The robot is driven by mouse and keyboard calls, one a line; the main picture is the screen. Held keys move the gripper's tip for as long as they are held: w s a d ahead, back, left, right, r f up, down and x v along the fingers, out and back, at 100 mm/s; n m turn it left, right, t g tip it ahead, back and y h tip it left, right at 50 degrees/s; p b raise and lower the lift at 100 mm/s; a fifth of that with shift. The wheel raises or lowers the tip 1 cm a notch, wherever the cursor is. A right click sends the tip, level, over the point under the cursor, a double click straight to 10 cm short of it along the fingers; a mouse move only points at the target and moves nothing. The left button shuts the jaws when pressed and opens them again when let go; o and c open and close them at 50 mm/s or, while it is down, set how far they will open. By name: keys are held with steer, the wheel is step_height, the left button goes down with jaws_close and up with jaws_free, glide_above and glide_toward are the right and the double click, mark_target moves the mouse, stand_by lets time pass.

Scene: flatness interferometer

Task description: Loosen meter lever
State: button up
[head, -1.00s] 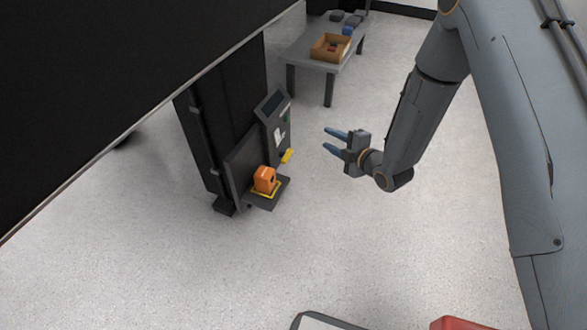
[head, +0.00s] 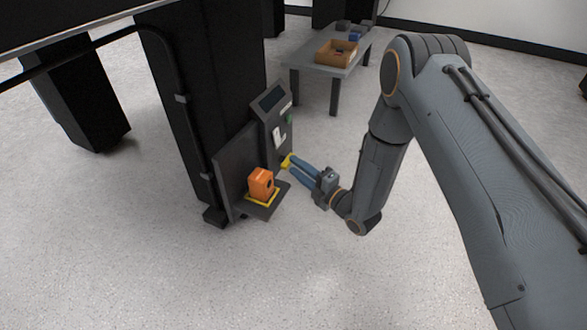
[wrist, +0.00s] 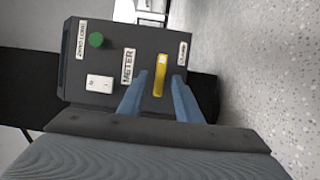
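The yellow meter lever (head: 285,161) sticks out from the lower part of a dark control panel (head: 270,122). In the wrist view the yellow lever (wrist: 160,75) stands between my two blue fingertips, on a panel face (wrist: 115,62) with a "METER" label beside it. My gripper (head: 291,164) reaches the lever from the right, and it also shows in the wrist view (wrist: 158,88). The fingers are apart, with a gap visible on each side of the lever, nearer the right finger. Whether the fingertips overlap the lever in depth is hard to tell.
An orange device (head: 261,184) sits in a yellow frame on a small dark shelf (head: 270,208) just left of my gripper. The panel has a green button (wrist: 96,40) and a white switch (wrist: 99,84). A table (head: 350,62) with a box stands behind. Floor on the right is open.

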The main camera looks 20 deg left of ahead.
mark_target(286, 160)
steer(key=shift+b+x, duration=0.45)
steer(key=shift+x, duration=0.8)
jaws_close()
steer(key=shift+r+p, duration=0.1)
steer(key=shift+p, duration=0.35)
steer(key=shift+w+r+m+g+h+p, duration=0.1)
steer(key=shift+m+g+h+p, duration=0.35)
steer(key=shift+m+g+p, duration=1.3)
steer(key=shift+w+r+m+g+h+p, duration=0.1)
steer(key=shift+m+g+h+p, duration=0.7)
steer(key=shift+m, duration=1.8)
steer(key=shift+w+m+g+h+p, duration=0.15)
steer(key=shift+m+g+p, duration=0.8)
steer(key=shift+m+p, duration=1)
steer(key=shift+m, duration=0.3)
